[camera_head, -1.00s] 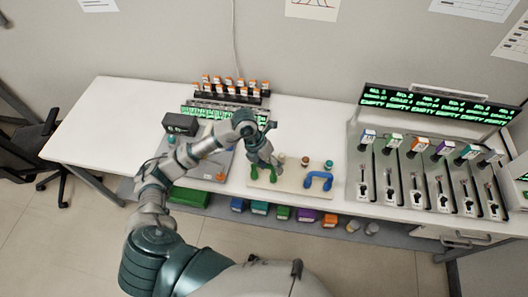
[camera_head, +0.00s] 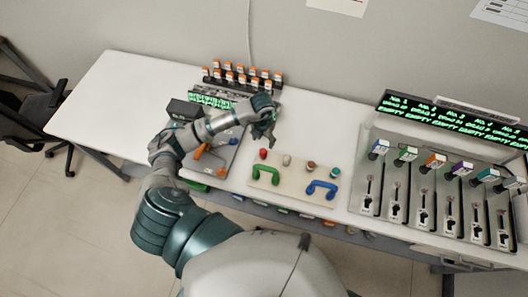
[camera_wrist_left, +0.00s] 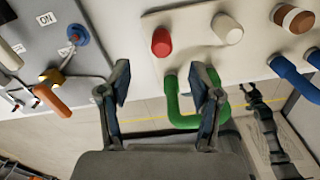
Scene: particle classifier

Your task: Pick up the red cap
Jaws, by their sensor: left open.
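The red cap (camera_head: 263,154) stands on a beige board (camera_head: 292,184) at its upper left corner, in a row with other caps. In the left wrist view the red cap (camera_wrist_left: 162,41) shows above and between the fingertips, apart from them. My left gripper (camera_head: 264,132) is above the table just behind the red cap in the head view. Its two fingers (camera_wrist_left: 160,85) are spread with nothing between them, and the green handle lies beyond the right finger. My right gripper is not in the head view; a dark gripper-like shape (camera_wrist_left: 262,110) shows at the right of the left wrist view.
A white cap (camera_head: 286,160), a brown-banded cap (camera_head: 310,165) and a teal cap (camera_head: 335,172) stand beside the red one. A green handle (camera_head: 265,173) and blue handle (camera_head: 322,187) are in front. A grey panel with an orange lever (camera_head: 201,151) is left.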

